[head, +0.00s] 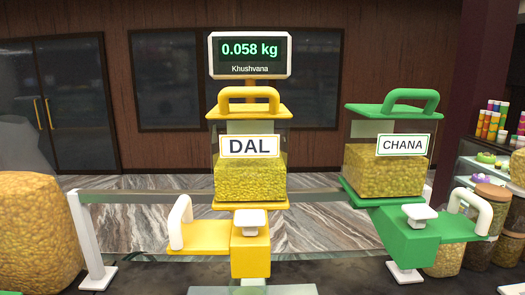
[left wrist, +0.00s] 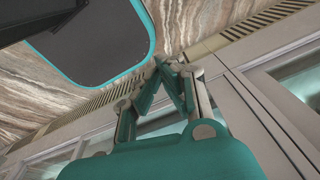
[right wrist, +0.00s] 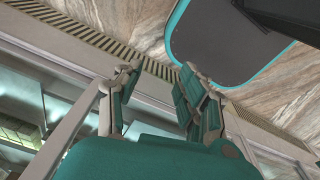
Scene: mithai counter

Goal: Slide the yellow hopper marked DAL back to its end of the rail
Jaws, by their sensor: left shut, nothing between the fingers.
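The yellow hopper marked DAL (head: 250,177) hangs at the middle of the rail (head: 330,195) in the head view, filled with yellow lentils. It has a yellow top handle (head: 249,93), a white side handle (head: 180,222) at its lower left and a white knob (head: 250,217) in front. The green hopper marked CHANA (head: 388,165) is at the right end of the rail. My left gripper (left wrist: 160,62) is shut and empty in the left wrist view. My right gripper (right wrist: 158,70) is open and empty in the right wrist view. Neither gripper shows in the head view or touches a hopper.
The scale display (head: 249,55) reads 0.058 kg above the DAL hopper. A white rail post (head: 90,235) stands at the left, beside a large sack of yellow grain (head: 38,232). The rail between post and DAL hopper is clear. Jars (head: 487,215) stand at the right.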

